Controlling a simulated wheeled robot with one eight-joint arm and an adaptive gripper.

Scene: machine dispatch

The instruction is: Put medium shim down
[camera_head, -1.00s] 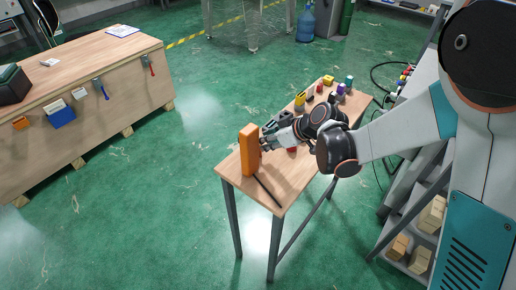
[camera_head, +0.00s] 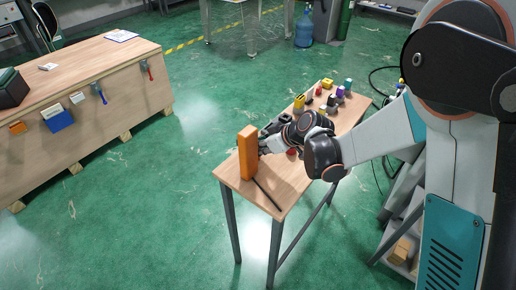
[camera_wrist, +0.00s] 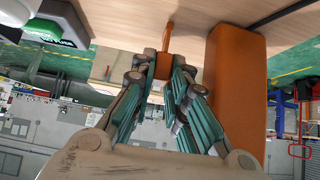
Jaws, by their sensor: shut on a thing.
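My gripper (camera_wrist: 165,72) is low over the near end of the small wooden table (camera_head: 232,178). It is shut on a small orange piece, which I take as the medium shim (camera_wrist: 164,64); a thin orange part of it reaches past the fingertips. In the head view my gripper (camera_head: 264,146) hides this piece. A tall orange block (camera_head: 248,153) stands upright on the table just left of my gripper. It also shows in the wrist view (camera_wrist: 235,95), to the right of the fingers and apart from the held piece. I cannot tell whether the held piece touches the table.
A thin dark rod (camera_head: 268,194) lies near the table's front edge. Several small coloured items, including a yellow one (camera_head: 299,101), fill the far end. A large wooden bench (camera_head: 90,135) stands left across open floor.

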